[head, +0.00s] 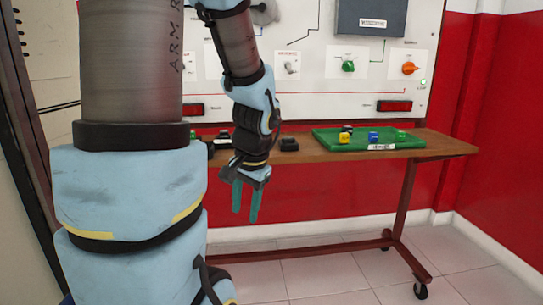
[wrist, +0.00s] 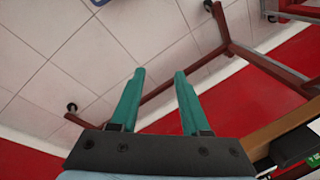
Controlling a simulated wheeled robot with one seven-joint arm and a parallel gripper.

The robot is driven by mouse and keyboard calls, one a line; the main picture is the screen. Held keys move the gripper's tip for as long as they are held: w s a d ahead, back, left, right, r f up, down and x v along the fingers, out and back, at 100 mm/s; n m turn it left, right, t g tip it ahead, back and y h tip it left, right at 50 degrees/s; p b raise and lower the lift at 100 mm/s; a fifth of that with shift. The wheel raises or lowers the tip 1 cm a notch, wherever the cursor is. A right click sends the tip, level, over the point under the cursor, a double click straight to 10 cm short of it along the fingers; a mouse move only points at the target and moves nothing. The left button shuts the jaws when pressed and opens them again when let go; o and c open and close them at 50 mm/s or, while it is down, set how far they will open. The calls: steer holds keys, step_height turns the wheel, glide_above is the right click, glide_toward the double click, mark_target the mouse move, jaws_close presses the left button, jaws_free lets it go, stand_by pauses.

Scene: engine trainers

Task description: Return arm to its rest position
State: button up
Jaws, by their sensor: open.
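My gripper (head: 246,201) hangs fingers-down in front of the left part of the table in the head view. In the wrist view, its two teal fingers (wrist: 158,75) stand apart with nothing between them. Floor tiles, a table leg bar and red wall show beyond the fingertips. My arm fills the left of the head view and hides part of the panel and the table's left end.
The wooden table (head: 437,147) stands on a wheeled frame. A green tray (head: 330,139) on it holds several small coloured blocks. Dark items, including a black block (head: 289,144), sit beside my wrist. A white panel (head: 300,92) with switches stands behind. The floor in front is clear.

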steer(key=s+a+f+n+h, duration=0.1)
steer(key=s+f+n+h, duration=0.1)
steer(key=s+n, duration=0.25)
step_height(320, 180, up, 28)
steer(key=w+p, duration=0.1)
steer(key=p, duration=2.6)
steer(key=shift+f+n, duration=0.25)
steer(key=shift+n, duration=0.1)
